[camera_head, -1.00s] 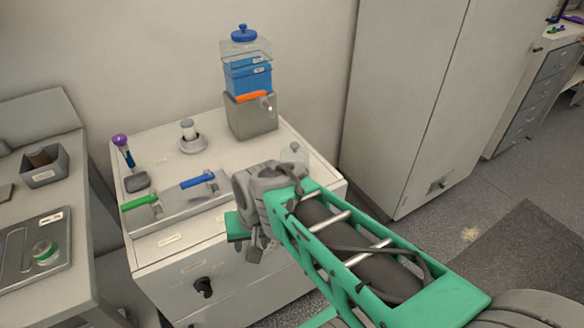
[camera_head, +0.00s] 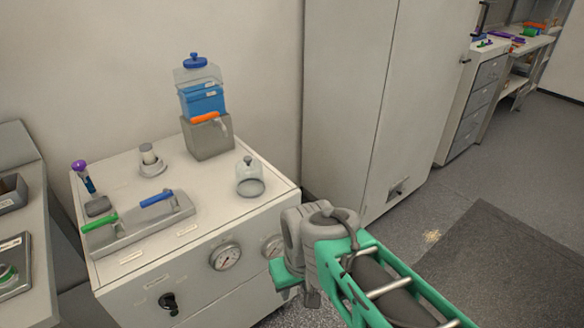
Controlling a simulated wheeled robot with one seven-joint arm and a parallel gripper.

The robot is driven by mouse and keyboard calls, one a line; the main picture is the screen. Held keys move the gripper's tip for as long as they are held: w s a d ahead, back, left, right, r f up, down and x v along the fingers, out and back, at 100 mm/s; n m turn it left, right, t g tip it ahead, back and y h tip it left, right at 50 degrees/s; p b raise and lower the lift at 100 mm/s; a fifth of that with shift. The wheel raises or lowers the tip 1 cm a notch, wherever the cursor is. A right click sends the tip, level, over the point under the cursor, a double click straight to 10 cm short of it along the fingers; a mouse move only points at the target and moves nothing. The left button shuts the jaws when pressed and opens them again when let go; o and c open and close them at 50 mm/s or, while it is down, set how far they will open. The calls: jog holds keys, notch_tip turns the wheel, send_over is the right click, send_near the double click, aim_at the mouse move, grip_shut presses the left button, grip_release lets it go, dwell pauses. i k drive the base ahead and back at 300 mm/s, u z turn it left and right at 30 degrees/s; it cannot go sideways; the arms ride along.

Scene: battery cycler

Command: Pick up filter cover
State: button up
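A small clear dome with a dark knob (camera_head: 249,178) stands upright on the right part of the white cabinet top (camera_head: 215,201); it may be the filter cover, but no label shows this. My gripper (camera_head: 289,284) is at the cabinet's front right side, below the top and apart from the dome. The wrist hides part of the gripper, and I cannot tell whether its fingers are open or shut. Nothing is visibly held.
A blue-filled clear container (camera_head: 202,100) with a blue knob sits on a grey box (camera_head: 208,139). A grey round fitting (camera_head: 151,160) and a panel with green and blue levers (camera_head: 138,228) share the top. Gauges (camera_head: 225,257) face front. A tall cabinet (camera_head: 345,110) stands right.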

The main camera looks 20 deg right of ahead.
aim_at(249, 172)
jog(key=z, duration=0.15)
jog(key=i, duration=0.8)
jog(key=u, duration=2.85)
jog(key=k, duration=0.25)
jog(key=z, duration=0.15)
jog(key=i, duration=0.35)
